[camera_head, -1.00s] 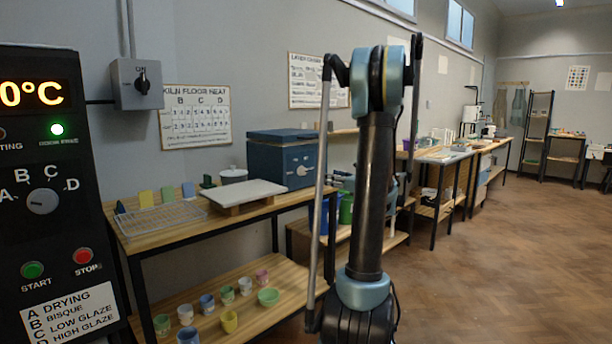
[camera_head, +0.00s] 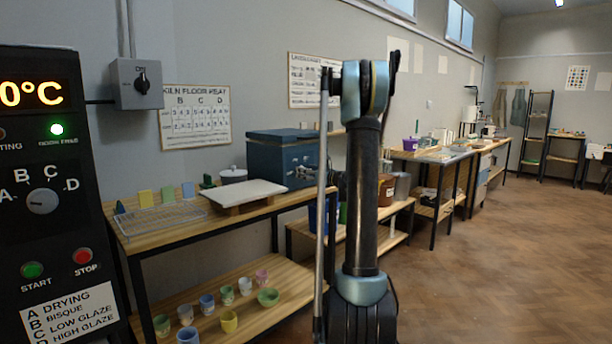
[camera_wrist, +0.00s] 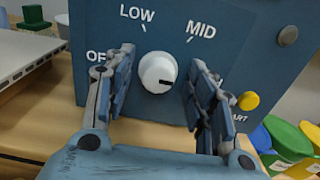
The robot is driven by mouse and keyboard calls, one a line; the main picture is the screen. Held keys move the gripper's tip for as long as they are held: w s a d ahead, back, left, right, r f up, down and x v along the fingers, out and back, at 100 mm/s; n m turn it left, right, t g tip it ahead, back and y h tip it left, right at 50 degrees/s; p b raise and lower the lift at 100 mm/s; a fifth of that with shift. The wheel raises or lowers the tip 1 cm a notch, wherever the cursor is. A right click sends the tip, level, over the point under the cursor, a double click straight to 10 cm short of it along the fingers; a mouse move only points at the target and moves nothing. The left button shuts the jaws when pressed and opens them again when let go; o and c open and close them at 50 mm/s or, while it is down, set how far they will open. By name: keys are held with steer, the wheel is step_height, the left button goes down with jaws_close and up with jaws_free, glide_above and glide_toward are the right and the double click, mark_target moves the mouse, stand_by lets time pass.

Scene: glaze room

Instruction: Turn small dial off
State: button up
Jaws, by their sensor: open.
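The small dial is a round white knob (camera_wrist: 157,74) on the front of a blue box (camera_wrist: 232,50). The panel reads OFF, LOW and MID around it. A dark mark on the knob points to the right and slightly down, not at the OFF label. My gripper (camera_wrist: 161,66) is open, with one finger on each side of the knob. Gaps show between the fingers and the knob. The left finger partly covers the OFF label. In the head view the blue box (camera_head: 283,155) stands at the back of the bench, and my arm hides most of my gripper.
A yellow button (camera_wrist: 248,101) sits right of the knob, close to my right finger. A white slab (camera_head: 243,193) lies on the bench left of the box. Green and yellow containers (camera_wrist: 290,140) are at lower right. A larger control panel (camera_head: 45,200) stands at far left.

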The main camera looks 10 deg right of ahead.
steer(key=shift+w+a, duration=0.15)
steer(key=shift+w, duration=0.05)
steer(key=c, duration=0.9)
